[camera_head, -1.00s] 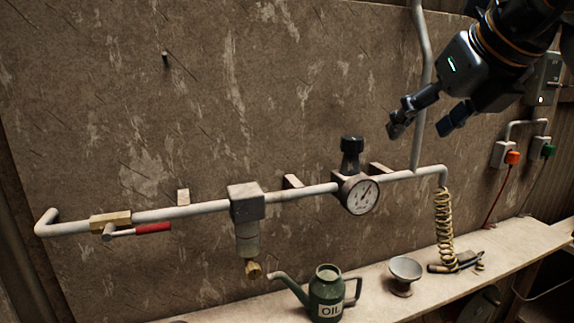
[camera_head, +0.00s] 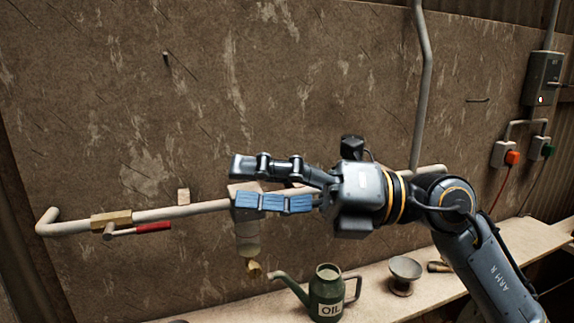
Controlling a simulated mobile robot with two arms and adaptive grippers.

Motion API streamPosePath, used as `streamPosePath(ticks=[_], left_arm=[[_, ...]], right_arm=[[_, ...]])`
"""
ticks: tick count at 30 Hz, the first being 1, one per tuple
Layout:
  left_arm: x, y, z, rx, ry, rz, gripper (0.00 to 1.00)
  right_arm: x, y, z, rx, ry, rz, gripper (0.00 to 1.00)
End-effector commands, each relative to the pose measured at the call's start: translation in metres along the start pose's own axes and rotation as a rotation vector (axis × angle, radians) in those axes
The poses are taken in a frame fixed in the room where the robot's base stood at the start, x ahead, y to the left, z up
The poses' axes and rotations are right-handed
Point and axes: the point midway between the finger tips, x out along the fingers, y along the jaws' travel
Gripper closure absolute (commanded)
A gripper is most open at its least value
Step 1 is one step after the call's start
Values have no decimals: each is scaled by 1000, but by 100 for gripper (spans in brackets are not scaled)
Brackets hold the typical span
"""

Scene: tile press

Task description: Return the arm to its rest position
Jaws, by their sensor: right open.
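My right gripper (camera_head: 243,184) is open and points left, in front of the pipe on the wall. Its fingers overlap the top of the filter unit (camera_head: 247,236) in the picture; I see nothing between them. Whether they touch the filter or pipe I cannot tell. The right arm (camera_head: 485,268) comes in from the lower right and covers the pressure gauge and most of the coiled hose. My left gripper is not in view.
The pipe (camera_head: 70,228) carries a brass valve with a red lever (camera_head: 153,227) at left. A green oil can (camera_head: 326,294) and a small bowl (camera_head: 405,270) stand on the shelf (camera_head: 375,306) below. A switch box (camera_head: 541,78) is at right. The upper wall is mostly clear.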

Motion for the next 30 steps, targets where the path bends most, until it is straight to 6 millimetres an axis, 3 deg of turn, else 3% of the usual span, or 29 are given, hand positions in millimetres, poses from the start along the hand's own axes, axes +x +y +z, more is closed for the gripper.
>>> streamPosePath(ticks=[4, 7, 11, 14, 17, 21, 25, 30], left_arm=[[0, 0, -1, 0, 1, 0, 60], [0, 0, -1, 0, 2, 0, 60], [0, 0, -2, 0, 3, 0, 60], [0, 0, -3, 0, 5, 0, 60], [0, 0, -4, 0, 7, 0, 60], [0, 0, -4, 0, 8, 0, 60], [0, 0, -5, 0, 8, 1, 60], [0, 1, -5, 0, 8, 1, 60]], right_arm=[[-26, 9, 20, 245, -306, 322, 33], [-64, -9, 40, 428, -561, 470, 33], [-128, -66, 50, 691, -928, 570, 33], [-176, -124, 34, 893, -1200, 573, 33], [-215, -181, 0, 1077, -1439, 523, 33], [-256, -248, -73, 1325, -1730, 390, 33], [-281, -292, -159, 1549, -1957, 206, 33], [-296, -315, -273, 1810, -2167, -81, 33]])
